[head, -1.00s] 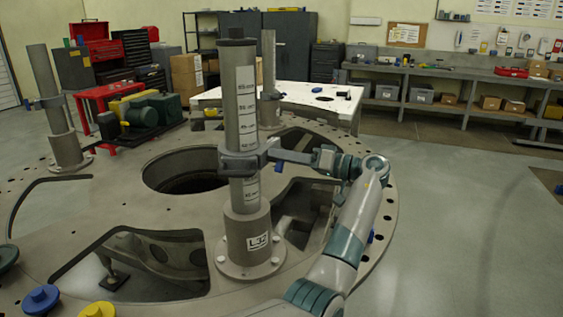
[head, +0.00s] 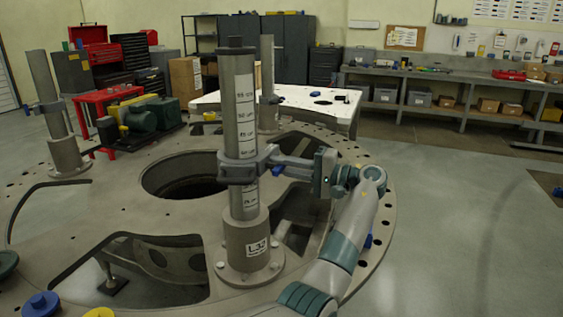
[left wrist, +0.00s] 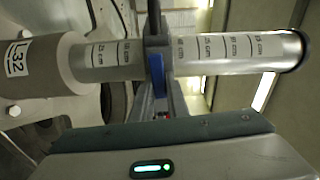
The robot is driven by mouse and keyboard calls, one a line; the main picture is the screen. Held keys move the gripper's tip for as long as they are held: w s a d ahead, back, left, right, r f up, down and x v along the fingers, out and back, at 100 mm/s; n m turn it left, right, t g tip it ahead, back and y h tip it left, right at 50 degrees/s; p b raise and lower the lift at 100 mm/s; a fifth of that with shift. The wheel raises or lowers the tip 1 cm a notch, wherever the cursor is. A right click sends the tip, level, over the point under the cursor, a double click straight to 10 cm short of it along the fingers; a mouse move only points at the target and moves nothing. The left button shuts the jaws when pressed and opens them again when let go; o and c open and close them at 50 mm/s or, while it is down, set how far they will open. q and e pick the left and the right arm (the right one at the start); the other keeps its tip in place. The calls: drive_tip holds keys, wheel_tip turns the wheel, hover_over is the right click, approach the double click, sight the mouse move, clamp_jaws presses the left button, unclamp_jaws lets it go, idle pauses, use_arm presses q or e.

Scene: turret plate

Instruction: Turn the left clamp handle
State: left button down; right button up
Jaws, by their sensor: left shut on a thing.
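A grey clamp (head: 238,167) is around the upright post (head: 240,105) that carries a printed scale and stands in a base labelled L32. Its blue handle (head: 278,171) sticks out to the right; it also shows in the left wrist view (left wrist: 161,66). My left gripper (head: 284,165) reaches in from the right, with its fingers at the handle side of the clamp. It is shut on the handle, though the fingers partly hide the grip. The post lies sideways in the left wrist view (left wrist: 212,48). My right gripper is not in view.
The post stands on a large round plate (head: 120,210) with wide cutouts and a central hole. Two other clamped posts stand at the far left (head: 45,90) and behind (head: 267,85). Blue (head: 40,304) and yellow (head: 99,313) knobs are at front left.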

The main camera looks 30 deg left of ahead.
use_arm(q)
drive_tip(key=shift+m, duration=0.5)
drive_tip(key=c, duration=1.8)
unclamp_jaws()
drive_tip(key=shift+c, duration=0.2)
drive_tip(key=shift+o, duration=0.6)
drive_tip(key=shift+f, duration=0.1)
drive_tip(key=shift+d, duration=0.1)
